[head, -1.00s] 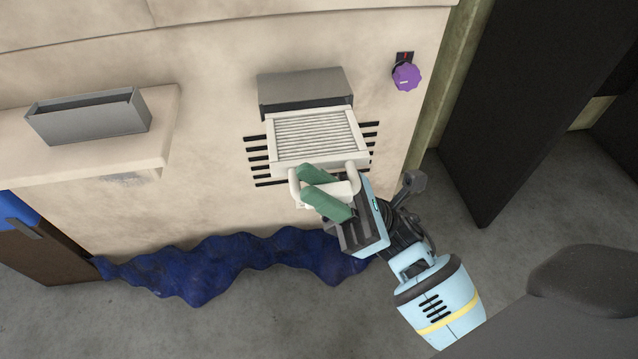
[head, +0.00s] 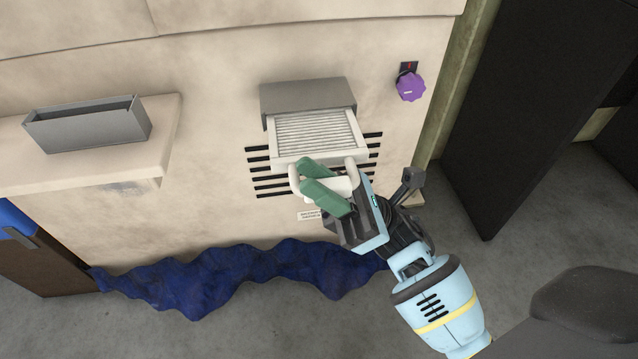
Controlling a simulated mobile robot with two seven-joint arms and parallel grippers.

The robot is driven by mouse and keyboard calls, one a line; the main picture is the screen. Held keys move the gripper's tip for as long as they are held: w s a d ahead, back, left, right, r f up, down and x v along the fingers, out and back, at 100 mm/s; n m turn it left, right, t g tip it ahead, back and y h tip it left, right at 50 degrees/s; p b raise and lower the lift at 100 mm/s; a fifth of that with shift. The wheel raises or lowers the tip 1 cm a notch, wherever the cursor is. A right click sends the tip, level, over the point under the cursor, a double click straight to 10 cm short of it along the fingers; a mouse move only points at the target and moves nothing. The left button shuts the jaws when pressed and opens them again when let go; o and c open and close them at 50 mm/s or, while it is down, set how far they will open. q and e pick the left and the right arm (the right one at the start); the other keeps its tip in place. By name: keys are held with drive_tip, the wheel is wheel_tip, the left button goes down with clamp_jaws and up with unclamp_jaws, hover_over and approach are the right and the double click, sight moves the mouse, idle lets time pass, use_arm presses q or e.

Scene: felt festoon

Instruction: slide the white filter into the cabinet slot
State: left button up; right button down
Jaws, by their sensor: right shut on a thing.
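The white filter (head: 314,134) is a flat pleated panel in a white frame with a looped handle (head: 343,186) on its near side. Its far edge is at the mouth of the grey cabinet slot (head: 309,94), and its far end appears to be just under the slot's hood. Most of the filter is outside the slot. My right gripper (head: 326,183), with green fingers, is shut on the filter's handle. My left gripper is not in view.
The beige cabinet has black vent slits (head: 268,184) behind the filter and a purple knob (head: 410,87) to the right. A grey open bin (head: 88,127) stands on a ledge at left. Dark blue crumpled cloth (head: 240,278) lies on the floor below. A dark panel (head: 500,120) stands at right.

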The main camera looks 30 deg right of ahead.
sight(311, 148)
drive_tip(key=shift+w+d+b, duration=0.2)
drive_tip(key=shift+w+b, duration=0.1)
drive_tip(key=shift+w, duration=0.3)
drive_tip(key=shift+w+d+b, duration=0.15)
drive_tip(key=shift+w+b, duration=0.1)
drive_tip(key=shift+w, duration=0.3)
drive_tip(key=shift+w+d+b, duration=0.3)
drive_tip(key=shift+w+b, duration=0.3)
drive_tip(key=shift+w, duration=0.4)
drive_tip(key=shift+w+d+b, duration=0.25)
drive_tip(key=shift+w+b, duration=0.3)
drive_tip(key=shift+w, duration=0.4)
drive_tip(key=c, duration=1.2)
unclamp_jaws()
drive_tip(key=v, duration=0.7)
drive_tip(key=shift+d+f, duration=0.25)
drive_tip(key=shift+f, duration=0.05)
drive_tip(key=shift+s, duration=0.1)
